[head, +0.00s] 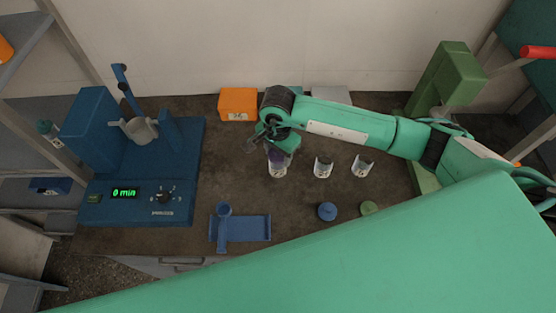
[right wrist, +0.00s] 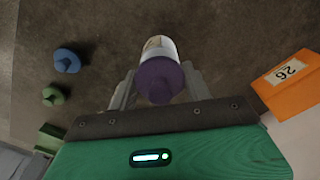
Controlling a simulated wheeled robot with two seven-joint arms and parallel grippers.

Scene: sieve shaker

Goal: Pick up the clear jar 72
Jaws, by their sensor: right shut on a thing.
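My right gripper (head: 279,150) reaches down from above and is shut on the jar, one finger on each side (right wrist: 160,85). Whether the jar is clear of the bench cannot be told. My left gripper is not in view.
Two white cut-out cups (head: 322,168) (head: 362,166) stand to the right. A blue lid (head: 327,211) and a green lid (head: 369,208) lie in front. An orange box (head: 238,104) is behind. A blue shaker (head: 140,200) reading "0 min" and a blue holder (head: 252,228) are left.

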